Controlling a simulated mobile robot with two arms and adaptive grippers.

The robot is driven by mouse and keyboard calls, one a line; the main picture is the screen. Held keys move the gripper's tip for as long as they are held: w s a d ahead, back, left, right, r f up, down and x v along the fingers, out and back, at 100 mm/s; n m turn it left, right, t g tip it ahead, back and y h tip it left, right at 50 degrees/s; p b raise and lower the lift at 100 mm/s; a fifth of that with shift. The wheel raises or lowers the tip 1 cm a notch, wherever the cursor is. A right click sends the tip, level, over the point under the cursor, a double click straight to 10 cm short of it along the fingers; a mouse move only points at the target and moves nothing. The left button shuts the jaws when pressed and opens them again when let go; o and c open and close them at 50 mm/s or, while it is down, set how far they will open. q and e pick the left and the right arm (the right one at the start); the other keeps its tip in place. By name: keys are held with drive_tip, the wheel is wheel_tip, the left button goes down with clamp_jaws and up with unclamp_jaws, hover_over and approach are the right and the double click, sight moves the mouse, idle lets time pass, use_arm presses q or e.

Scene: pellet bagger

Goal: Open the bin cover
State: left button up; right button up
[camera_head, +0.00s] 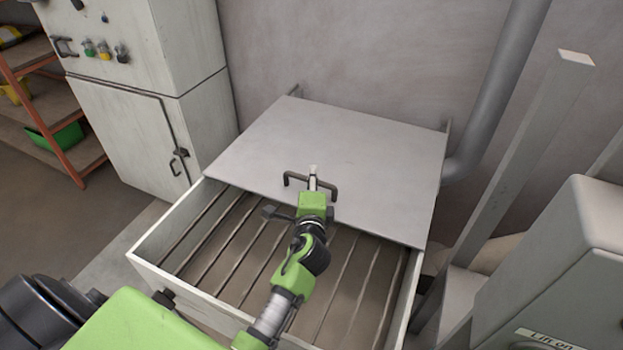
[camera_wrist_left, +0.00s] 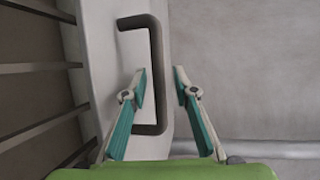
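The bin cover (camera_head: 330,145) is a flat grey metal plate. It lies over the back part of the bin (camera_head: 195,282), and the front part stands uncovered, showing a grate of dark bars. A dark U-shaped handle (camera_head: 333,195) sits near the cover's front edge; it also shows in the left wrist view (camera_wrist_left: 156,50). My left gripper (camera_head: 313,172) is at the handle. In the left wrist view its fingers (camera_wrist_left: 160,72) are apart, with the handle's bar showing between them. I cannot tell whether they touch it. My right gripper is not in view.
A white cabinet (camera_head: 130,140) with knobs stands left of the bin. A pipe (camera_head: 500,80) runs down the wall at the right, with a slanted grey post (camera_head: 520,160) and a grey box (camera_head: 560,270) nearer. An orange shelf (camera_head: 50,125) is far left.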

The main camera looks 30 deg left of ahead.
sight(326, 170)
use_arm(q)
clamp_jaws()
drive_tip(key=shift+w, duration=0.3)
drive_tip(key=w+b, duration=0.1)
drive_tip(key=w, duration=0.2)
drive_tip(key=w+b, duration=0.1)
drive_tip(key=w, duration=0.2)
drive_tip(key=w+b, duration=0.1)
drive_tip(key=w, duration=0.2)
drive_tip(key=shift+a+f, duration=0.15)
drive_tip(key=shift+a, duration=0.2)
drive_tip(key=shift+w, duration=0.25)
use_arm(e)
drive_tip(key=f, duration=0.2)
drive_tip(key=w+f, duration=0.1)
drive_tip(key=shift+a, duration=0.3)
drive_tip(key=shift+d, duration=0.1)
use_arm(q)
drive_tip(key=shift+o, duration=1.1)
unclamp_jaws()
drive_tip(key=shift+a, duration=0.1)
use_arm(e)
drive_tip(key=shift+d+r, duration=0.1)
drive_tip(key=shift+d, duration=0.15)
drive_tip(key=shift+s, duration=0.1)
